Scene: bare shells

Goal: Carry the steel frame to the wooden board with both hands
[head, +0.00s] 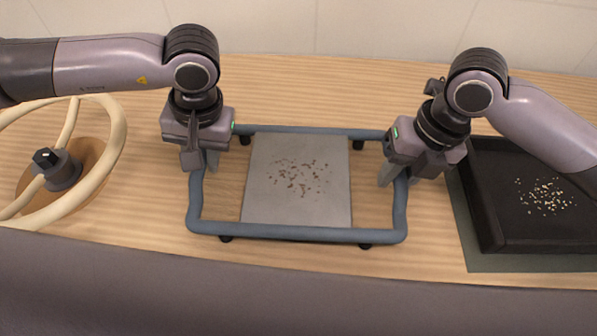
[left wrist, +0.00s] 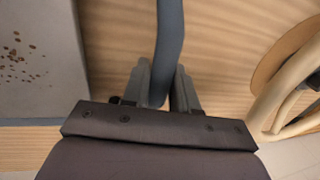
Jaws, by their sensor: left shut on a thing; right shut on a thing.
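The steel frame (head: 290,234) is a rounded blue-grey tube rectangle with black feet, at the middle of the head view. My left gripper (head: 207,163) is shut on its left side bar, and my right gripper (head: 395,176) is shut on its right side bar. In the left wrist view the bar (left wrist: 170,35) runs between the fingers of my left gripper (left wrist: 160,85). The frame looks about level; whether its feet touch the surface I cannot tell. I cannot surely tell a separate wooden board from the pale wood-grain surface.
A grey plate (head: 262,200) with brown specks shows inside the frame. A dark tray (head: 500,215) with pale bits lies on a grey-green mat (head: 520,263) at the right. A cream wheel (head: 117,140) with a dark hub (head: 62,172) stands at the left. A pale wall closes the back.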

